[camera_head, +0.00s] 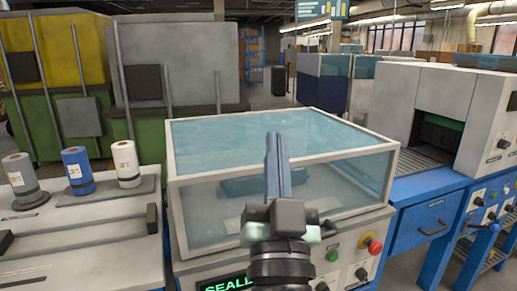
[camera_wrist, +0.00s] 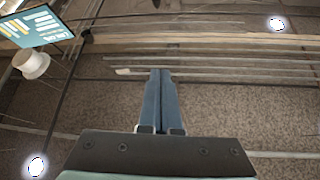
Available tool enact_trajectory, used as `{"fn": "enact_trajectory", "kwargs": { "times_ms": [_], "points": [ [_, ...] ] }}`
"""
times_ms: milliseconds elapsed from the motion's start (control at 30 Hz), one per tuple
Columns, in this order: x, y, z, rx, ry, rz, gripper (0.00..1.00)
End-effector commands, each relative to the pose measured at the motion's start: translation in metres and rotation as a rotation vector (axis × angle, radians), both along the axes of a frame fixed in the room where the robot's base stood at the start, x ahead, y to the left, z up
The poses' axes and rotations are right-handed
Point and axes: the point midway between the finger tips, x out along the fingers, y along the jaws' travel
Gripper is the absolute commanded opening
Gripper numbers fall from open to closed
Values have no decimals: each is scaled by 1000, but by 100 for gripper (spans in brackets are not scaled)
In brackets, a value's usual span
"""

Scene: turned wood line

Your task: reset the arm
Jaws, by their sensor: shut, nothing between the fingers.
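My gripper (camera_head: 271,138) points upward in front of the clear-lidded sealing machine (camera_head: 183,228) in the head view. Its two blue-grey fingers are together with nothing between them. In the wrist view the fingers (camera_wrist: 160,74) also meet, against a background of ceiling, beams and pipes. The gripper hides part of the machine's lid and front.
A pale bench (camera_head: 75,248) with several film rolls is at the left. The machine's front has a red knob (camera_head: 374,247) and a green button (camera_head: 332,255). A tunnel machine (camera_head: 430,105) on a blue frame stands at the right. Grey and green cabinets (camera_head: 185,60) stand behind.

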Motion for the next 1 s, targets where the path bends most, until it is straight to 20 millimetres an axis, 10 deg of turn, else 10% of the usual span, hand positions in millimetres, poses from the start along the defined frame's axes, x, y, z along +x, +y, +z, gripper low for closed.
{"fn": "enact_trajectory", "kwargs": {
  "times_ms": [100,333,1000],
  "points": [
    [-44,16,76,-87,-96,-34,0],
    [-140,23,166,-165,-234,-148,0],
    [-130,23,345,-166,-212,-141,0]
  ]
}}
